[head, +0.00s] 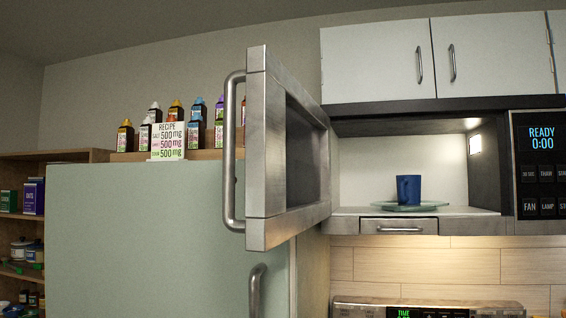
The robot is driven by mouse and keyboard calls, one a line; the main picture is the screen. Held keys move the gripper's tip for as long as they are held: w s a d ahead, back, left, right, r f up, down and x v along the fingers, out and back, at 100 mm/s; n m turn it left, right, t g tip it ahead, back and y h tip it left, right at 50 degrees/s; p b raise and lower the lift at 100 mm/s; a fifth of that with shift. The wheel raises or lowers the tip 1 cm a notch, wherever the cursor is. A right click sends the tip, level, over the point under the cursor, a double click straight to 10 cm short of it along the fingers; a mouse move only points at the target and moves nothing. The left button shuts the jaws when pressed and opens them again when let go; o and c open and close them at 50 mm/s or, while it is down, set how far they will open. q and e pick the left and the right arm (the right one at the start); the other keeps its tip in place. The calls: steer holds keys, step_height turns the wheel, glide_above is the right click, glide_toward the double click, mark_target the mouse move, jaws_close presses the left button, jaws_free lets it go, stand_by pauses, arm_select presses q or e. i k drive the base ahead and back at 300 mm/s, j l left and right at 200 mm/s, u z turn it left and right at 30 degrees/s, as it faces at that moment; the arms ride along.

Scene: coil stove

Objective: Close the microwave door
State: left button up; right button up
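The microwave door (283,150) stands wide open, swung out toward me on its left-side hinge. Its long vertical handle (229,150) is on the left, outer face. The microwave interior (370,165) is open to view and lit from the right wall. Inside, a blue mug (408,189) stands on a glass turntable plate (425,206). The control panel (540,165) at the right reads "READY 0:00". Neither of my grippers is in view.
A pale green fridge (140,240) with a handle (256,290) stands left of and below the door. Several bottles and a recipe card (168,141) sit on top. White cabinets (385,62) hang above the microwave. A stove panel (425,307) is below.

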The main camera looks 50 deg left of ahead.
mark_target(288, 186)
steer(key=j+u, duration=0.4)
steer(key=j, duration=0.6)
steer(key=i+j+u, duration=0.1)
steer(key=j+u, duration=0.3)
steer(key=j, duration=0.6)
